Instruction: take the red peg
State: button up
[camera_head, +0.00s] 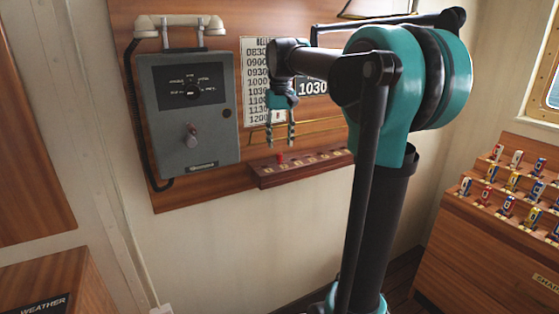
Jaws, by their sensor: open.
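The red peg (280,158) is a small upright piece near the left end of a wooden ledge (262,182) on the wall board. Several small pale marks run along the ledge. My gripper (280,143) points down with its two fingers apart. In the picture it is just above the red peg, with nothing seen between the fingers. The depth gap between the fingers and the peg is hard to judge. My arm reaches in from the right and hides part of the board.
A grey wall box (217,130) with a dial and knob hangs left of the ledge, with a handset (180,24) above it. A list of times (254,60) and a "1030" plate (313,87) are behind my arm. A sloped wooden rack (480,235) with several coloured pieces stands at right.

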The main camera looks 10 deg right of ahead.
aim_at(280, 153)
jog(key=shift+a+f, duration=0.15)
jog(key=shift+f, duration=2.7)
jog(key=c, duration=0.9)
